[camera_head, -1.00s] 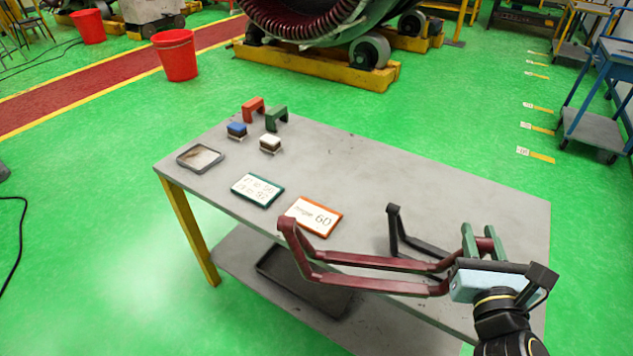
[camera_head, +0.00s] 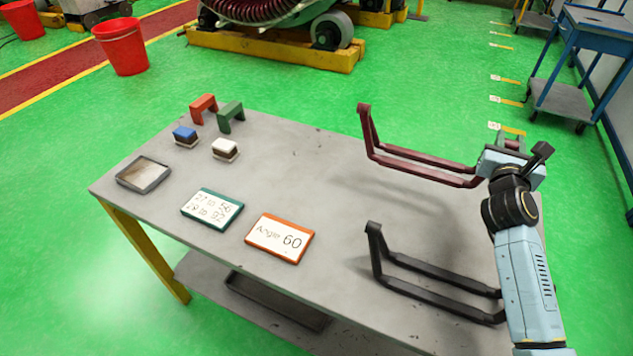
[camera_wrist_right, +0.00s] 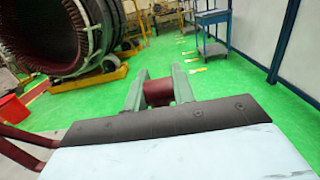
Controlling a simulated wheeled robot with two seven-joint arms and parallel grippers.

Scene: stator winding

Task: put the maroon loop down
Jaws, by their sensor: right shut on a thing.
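The maroon loop (camera_head: 420,168) is an angular bar frame, held over the far right part of the grey table (camera_head: 310,160). My right gripper (camera_head: 508,146) is shut on its right end. A shadow lies on the table below the loop, so it appears raised. In the right wrist view, a maroon piece of the loop (camera_wrist_right: 158,92) sits between the two green fingers (camera_wrist_right: 156,88), and maroon bars show at the lower left. A black loop (camera_head: 435,285) lies on the table nearer the front, apart from the maroon one. My left gripper is not in view.
An orange-framed card (camera_head: 280,239), a green-framed card (camera_head: 212,209) and a small tray (camera_head: 144,174) lie to the left. Blue (camera_head: 186,135) and white (camera_head: 225,148) blocks and red (camera_head: 203,106) and green (camera_head: 231,114) brackets stand behind. The table's middle is clear.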

